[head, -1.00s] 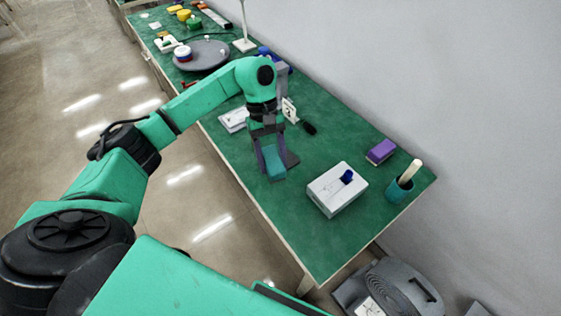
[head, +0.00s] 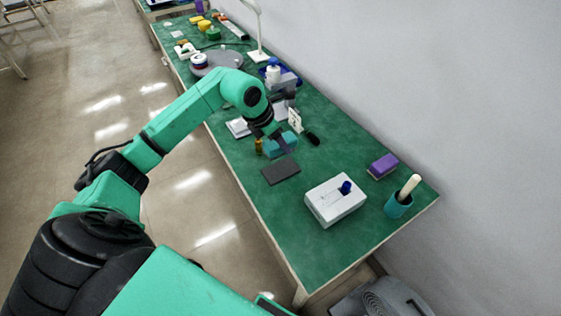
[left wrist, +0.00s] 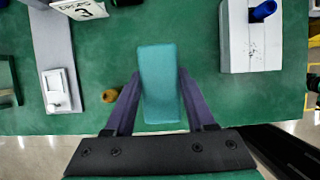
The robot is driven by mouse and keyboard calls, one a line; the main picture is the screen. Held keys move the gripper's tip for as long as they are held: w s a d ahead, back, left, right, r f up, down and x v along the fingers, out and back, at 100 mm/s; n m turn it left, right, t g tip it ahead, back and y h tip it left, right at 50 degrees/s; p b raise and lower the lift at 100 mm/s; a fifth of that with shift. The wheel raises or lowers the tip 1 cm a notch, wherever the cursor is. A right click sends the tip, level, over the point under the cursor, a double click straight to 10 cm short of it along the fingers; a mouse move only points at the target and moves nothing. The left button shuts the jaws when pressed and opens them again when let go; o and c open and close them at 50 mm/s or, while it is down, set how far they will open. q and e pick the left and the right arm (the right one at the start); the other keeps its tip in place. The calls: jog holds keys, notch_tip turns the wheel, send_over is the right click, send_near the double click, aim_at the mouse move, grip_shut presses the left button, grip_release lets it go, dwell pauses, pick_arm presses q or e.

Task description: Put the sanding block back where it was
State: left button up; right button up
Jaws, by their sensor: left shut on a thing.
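A teal block (head: 281,145), which I take for the sanding block, is between the fingers of my left gripper (head: 279,141). The left wrist view shows the block (left wrist: 158,85) upright between the two purple fingers of the left gripper (left wrist: 160,100), which is shut on it. In the head view the block is just beyond a flat dark grey pad (head: 281,172). I cannot tell whether the block touches the table. My right gripper is not in view.
A small brass piece (head: 259,146) stands close left of the block. A numbered card (head: 295,120) and a black-ended tool (head: 313,138) are behind it. A white box with a blue knob (head: 337,200), a purple block (head: 383,166) and a teal cup (head: 398,206) are to the right.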

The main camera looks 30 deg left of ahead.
pick_arm(q)
jog(key=p, duration=0.1)
send_near(285, 168)
jog(key=x, duration=0.5)
jog(key=shift+w+d+f, duration=0.1)
jog(key=shift+w+f, duration=0.05)
jog(key=shift+w, duration=0.05)
jog(key=shift+f, duration=0.4)
jog(key=o, duration=1.3)
jog(key=shift+r, duration=0.1)
